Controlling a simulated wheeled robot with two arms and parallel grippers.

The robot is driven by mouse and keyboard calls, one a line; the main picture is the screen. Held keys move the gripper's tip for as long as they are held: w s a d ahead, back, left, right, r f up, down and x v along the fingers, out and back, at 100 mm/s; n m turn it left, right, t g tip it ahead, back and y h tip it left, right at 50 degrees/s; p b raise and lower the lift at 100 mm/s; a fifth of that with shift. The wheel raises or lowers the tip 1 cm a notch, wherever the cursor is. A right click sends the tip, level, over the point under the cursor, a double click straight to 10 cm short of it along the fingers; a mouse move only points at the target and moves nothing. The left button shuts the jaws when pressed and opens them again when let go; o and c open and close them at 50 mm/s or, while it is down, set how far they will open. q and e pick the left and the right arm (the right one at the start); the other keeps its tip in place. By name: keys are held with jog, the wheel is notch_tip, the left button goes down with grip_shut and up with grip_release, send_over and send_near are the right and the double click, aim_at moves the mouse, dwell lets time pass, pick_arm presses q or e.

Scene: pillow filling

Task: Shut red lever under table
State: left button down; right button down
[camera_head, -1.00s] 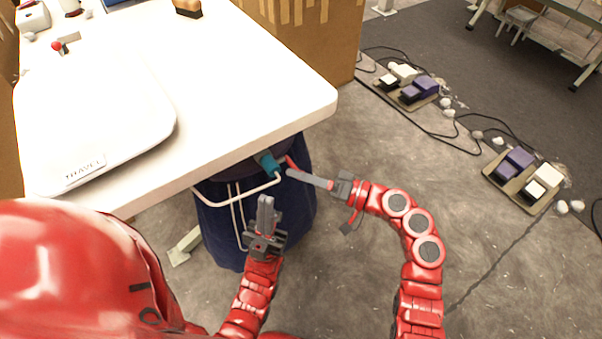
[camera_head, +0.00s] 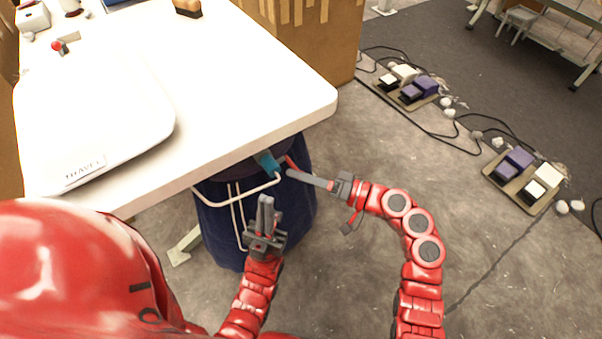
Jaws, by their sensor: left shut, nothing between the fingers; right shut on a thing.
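The red lever (camera_head: 291,162) shows as a small red piece under the table's front edge, beside a teal fitting (camera_head: 267,162). My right gripper (camera_head: 291,174) comes in from the right with its fingertips at the lever. It is shut on the lever, though its fingers hide most of it. My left gripper (camera_head: 266,199) is shut and empty, pointing up in front of the blue bag under the table, below and left of the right gripper.
A cardboard box (camera_head: 310,40) stands behind. Foot pedals (camera_head: 410,90) and cables lie on the floor at right.

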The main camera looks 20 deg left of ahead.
jog(key=shift+w+r, duration=0.1)
jog(key=shift+r, duration=0.15)
